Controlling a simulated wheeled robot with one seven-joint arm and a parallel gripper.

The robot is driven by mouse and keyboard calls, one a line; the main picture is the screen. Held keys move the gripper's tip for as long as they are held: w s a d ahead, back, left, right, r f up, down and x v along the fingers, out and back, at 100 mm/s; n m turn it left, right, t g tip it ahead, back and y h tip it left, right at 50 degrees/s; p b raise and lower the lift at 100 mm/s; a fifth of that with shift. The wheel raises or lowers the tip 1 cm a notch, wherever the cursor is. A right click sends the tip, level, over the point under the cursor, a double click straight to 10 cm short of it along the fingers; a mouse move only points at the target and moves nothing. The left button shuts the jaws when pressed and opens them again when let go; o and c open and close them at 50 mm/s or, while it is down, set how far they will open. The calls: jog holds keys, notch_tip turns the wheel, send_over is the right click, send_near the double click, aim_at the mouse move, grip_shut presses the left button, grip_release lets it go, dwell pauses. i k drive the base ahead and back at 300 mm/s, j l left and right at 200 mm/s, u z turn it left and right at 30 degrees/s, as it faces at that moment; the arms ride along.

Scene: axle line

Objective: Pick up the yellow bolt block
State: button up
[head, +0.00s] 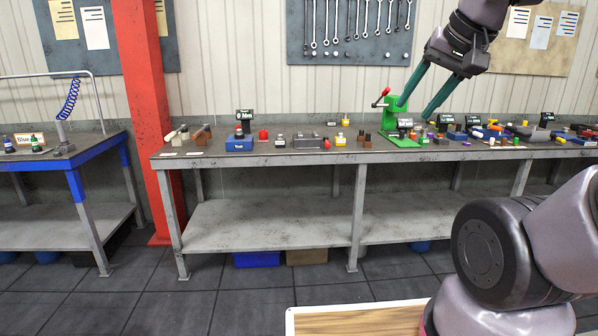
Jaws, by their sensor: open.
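A small yellow block (340,140) with a darker top sits near the front edge of the long workbench (250,158), left of the green press. Another small yellow piece (346,122) stands just behind it. They are too small to tell for sure which is the bolt block. My gripper (415,111) is at the upper right, pointing down and left, with its two teal fingers spread and nothing visible between them. In the picture it overlaps the green press (391,116), to the right of both yellow pieces; its depth is hard to judge.
The bench right of the press is crowded with small coloured parts. A blue block (239,144) and a grey block (308,141) stand to the left. A red post (146,90) rises at the bench's left end.

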aim_at(338, 142)
jog(key=i, duration=0.95)
jog(key=l+u, duration=0.05)
